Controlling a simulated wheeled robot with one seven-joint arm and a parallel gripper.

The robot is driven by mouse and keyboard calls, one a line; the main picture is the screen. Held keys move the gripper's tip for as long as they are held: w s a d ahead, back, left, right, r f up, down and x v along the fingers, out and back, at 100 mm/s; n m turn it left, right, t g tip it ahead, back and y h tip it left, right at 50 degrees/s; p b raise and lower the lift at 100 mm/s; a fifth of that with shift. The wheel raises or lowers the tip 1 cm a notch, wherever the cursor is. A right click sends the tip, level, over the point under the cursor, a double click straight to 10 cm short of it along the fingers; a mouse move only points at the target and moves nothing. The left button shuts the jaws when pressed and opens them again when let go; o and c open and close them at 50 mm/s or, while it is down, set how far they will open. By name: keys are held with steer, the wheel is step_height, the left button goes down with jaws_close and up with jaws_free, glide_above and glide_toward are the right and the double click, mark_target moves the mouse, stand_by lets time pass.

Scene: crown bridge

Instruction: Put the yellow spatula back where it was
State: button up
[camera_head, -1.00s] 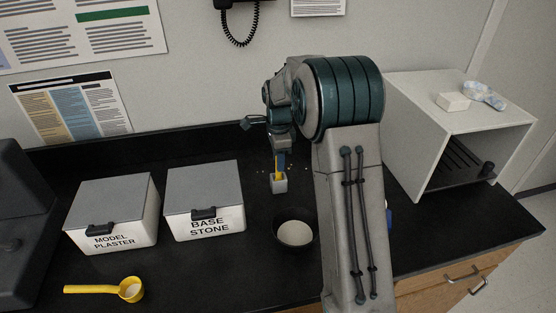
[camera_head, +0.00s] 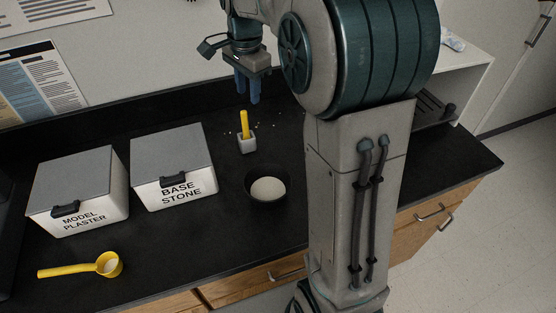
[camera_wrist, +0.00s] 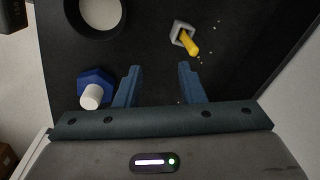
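The yellow spatula (camera_head: 244,124) stands upright in a small grey holder (camera_head: 247,145) on the black counter, its yellow handle up. In the wrist view the yellow handle (camera_wrist: 190,44) leans out of the grey holder (camera_wrist: 178,28), beyond the fingertips. My gripper (camera_head: 247,98) is above the spatula and apart from it. Its two blue fingers are spread with nothing between them, as the wrist view (camera_wrist: 160,70) also shows. The spatula's lower end is hidden inside the holder.
A dark bowl of pale powder (camera_head: 267,184) is in front of the holder. Boxes marked MODEL PLASTER (camera_head: 78,190) and BASE STONE (camera_head: 175,165) stand left, with a yellow scoop (camera_head: 108,264) before them. A blue item with a white cylinder (camera_wrist: 92,94) shows in the wrist view. White crumbs lie around the holder.

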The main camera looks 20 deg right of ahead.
steer(key=s+f+n+t, duration=0.1)
steer(key=s+f+n, duration=0.1)
steer(key=s+n, duration=0.4)
steer(key=s+f+n+t, duration=0.1)
steer(key=s+f+n, duration=0.2)
steer(key=s, duration=1.4)
steer(key=n, duration=0.4)
steer(key=shift+s+n, duration=0.3)
steer(key=shift+a, duration=0.1)
